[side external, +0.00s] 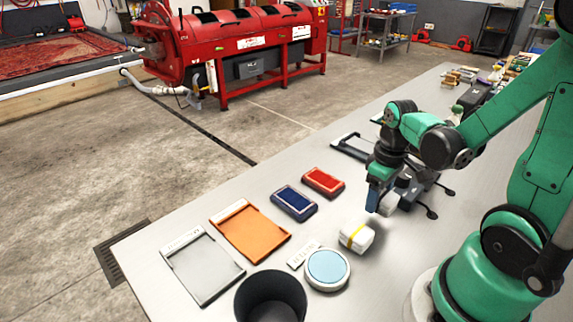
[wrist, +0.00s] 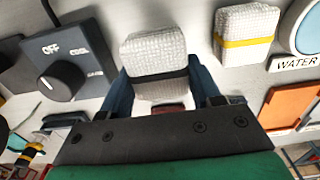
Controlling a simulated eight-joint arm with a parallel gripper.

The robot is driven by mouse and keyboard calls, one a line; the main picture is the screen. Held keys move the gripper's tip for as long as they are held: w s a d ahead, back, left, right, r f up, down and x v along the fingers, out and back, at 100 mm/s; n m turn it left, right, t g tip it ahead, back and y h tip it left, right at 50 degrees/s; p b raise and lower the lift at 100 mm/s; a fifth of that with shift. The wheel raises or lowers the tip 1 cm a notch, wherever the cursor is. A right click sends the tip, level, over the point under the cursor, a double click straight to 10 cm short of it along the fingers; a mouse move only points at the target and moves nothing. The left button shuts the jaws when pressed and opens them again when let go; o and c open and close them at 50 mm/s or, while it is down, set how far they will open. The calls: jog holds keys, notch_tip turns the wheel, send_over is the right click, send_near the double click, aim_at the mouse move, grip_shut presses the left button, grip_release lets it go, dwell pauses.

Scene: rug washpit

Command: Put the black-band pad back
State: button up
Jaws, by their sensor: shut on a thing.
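The black-band pad (wrist: 153,58) is a white, textured block with a dark band, seen between the two blue fingers in the wrist view. My gripper (wrist: 155,85) is shut on it. In the side view my gripper (side external: 379,198) points down, and the white pad (side external: 388,206) shows low between its fingers. Its band is not clear there, and I cannot tell whether it touches the table. The similar yellow-band pad (side external: 356,237) lies apart on the table, in front of my gripper; it also shows in the wrist view (wrist: 234,43).
A round pale-blue dish (side external: 327,268) by a label, a black bin (side external: 270,300), an orange tray (side external: 262,236), a grey tray (side external: 203,268), and blue (side external: 294,202) and red (side external: 323,181) ink pads stand nearby. A dark dial box (wrist: 62,75) sits beside my gripper.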

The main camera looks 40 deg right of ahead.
jog(key=shift+f, duration=1.4)
jog(key=o, duration=1.1)
jog(key=shift+r, duration=0.15)
notch_tip(320, 180, up, 12)
jog(key=shift+f, duration=0.25)
jog(key=w+a+t, duration=0.2)
jog(key=a, duration=0.1)
jog(key=w+a+r+t, duration=0.1)
jog(key=w+a+t, duration=0.1)
jog(key=a, duration=0.2)
jog(key=w+a+t, duration=0.1)
jog(key=a+t, duration=0.2)
jog(key=a, duration=0.1)
jog(key=shift+w+r, duration=0.25)
jog(key=shift+w, duration=0.15)
